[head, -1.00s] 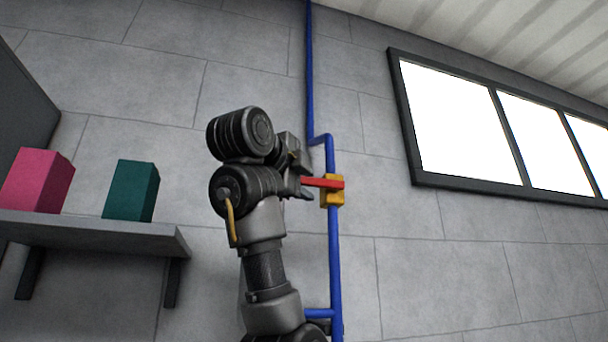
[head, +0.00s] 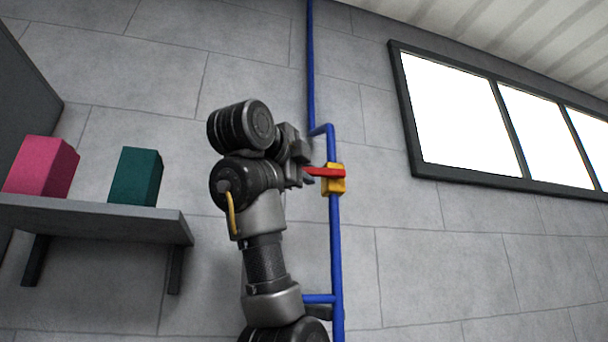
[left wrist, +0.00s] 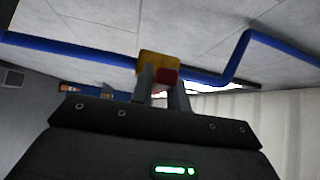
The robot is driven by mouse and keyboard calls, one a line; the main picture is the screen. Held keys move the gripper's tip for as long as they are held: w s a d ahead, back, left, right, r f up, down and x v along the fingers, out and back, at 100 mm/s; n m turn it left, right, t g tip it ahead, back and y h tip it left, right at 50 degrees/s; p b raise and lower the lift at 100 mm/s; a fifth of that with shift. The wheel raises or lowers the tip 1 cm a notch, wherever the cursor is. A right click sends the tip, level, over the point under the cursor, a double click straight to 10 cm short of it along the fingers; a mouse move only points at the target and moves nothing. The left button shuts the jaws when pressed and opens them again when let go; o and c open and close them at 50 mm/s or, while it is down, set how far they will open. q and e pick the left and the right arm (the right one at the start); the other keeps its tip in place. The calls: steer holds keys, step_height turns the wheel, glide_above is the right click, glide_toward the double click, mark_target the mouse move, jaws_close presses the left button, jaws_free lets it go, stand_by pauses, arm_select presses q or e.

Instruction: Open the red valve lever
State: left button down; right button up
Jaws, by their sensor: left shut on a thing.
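The red valve lever (head: 324,172) sticks out to the left from a yellow valve body (head: 335,186) on the blue pipe (head: 336,240). In the head view the lever lies nearly level. My left gripper (head: 304,172) is at the lever's left end, shut on it. In the left wrist view the lever's red end (left wrist: 166,75) shows between the two fingers (left wrist: 162,88), with the yellow body (left wrist: 152,62) behind it. The fingers hide part of the lever. My right gripper is not in view.
A grey shelf (head: 100,216) on the left wall side holds a pink box (head: 42,168) and a dark green box (head: 135,176). A dark-framed window (head: 460,110) is at the upper right.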

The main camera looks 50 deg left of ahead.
arm_select(q)
steer(key=f+n+t+y+b, duration=0.1)
steer(key=n+b, duration=0.1)
steer(key=f+n+t+y+b, duration=0.1)
steer(key=n+b, duration=0.1)
steer(key=b, duration=0.1)
steer(key=w+f+n+t+y+b, duration=0.1)
steer(key=b, duration=0.2)
steer(key=shift+w+d+f+n, duration=0.1)
steer(key=shift+d+f+n, duration=0.15)
steer(key=shift+f+n, duration=0.15)
steer(key=shift+t, duration=0.3)
steer(key=c, duration=1.4)
jaws_free()
steer(key=shift+w, duration=0.15)
steer(key=shift+o, duration=0.2)
steer(key=b+v, duration=0.6)
steer(key=v, duration=0.5)
steer(key=shift+w+d, duration=0.1)
steer(key=shift+d, duration=0.05)
